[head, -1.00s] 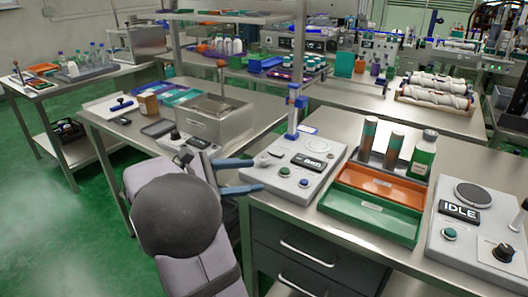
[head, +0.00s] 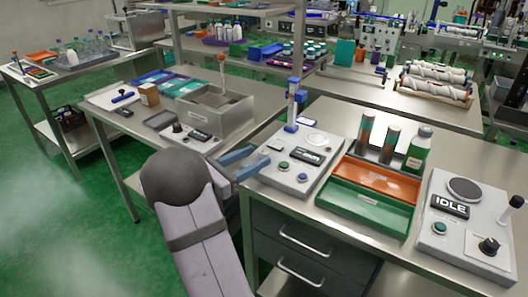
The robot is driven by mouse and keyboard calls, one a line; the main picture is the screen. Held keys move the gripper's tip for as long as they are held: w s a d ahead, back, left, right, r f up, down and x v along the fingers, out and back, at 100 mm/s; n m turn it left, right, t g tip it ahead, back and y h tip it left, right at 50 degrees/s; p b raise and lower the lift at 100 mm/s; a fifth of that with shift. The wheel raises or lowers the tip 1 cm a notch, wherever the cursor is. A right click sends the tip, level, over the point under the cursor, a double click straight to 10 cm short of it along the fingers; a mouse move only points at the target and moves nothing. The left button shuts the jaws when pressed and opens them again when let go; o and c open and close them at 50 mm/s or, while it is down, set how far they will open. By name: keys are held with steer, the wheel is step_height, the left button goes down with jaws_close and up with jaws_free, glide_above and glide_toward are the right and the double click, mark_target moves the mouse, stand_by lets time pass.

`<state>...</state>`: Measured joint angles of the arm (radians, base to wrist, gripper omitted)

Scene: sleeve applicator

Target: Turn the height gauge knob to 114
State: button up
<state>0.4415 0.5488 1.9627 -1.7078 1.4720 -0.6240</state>
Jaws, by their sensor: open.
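The gauge unit (head: 283,178) is a pale grey box with a blue-fitted upright post (head: 292,105) and a small dark display (head: 307,155) whose digits are too small to read for sure. A small pale knob (head: 278,144) shows at its left side, partly hard to make out. My gripper (head: 262,154) has two blue fingers, open and apart, over the unit's left edge. The fingertips point at the knob; I cannot tell whether they touch it. A green button and a blue button sit on the unit's front.
An orange tray (head: 383,181) and a green tray (head: 367,208) lie right of the unit, with bottles behind. A second unit reading IDLE (head: 450,205) has a black knob (head: 490,246). A metal basin (head: 215,118) stands at the left. Drawers are below the bench.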

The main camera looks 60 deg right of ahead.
mark_target(259, 155)
steer(key=shift+x, duration=2.2)
steer(key=c, duration=1)
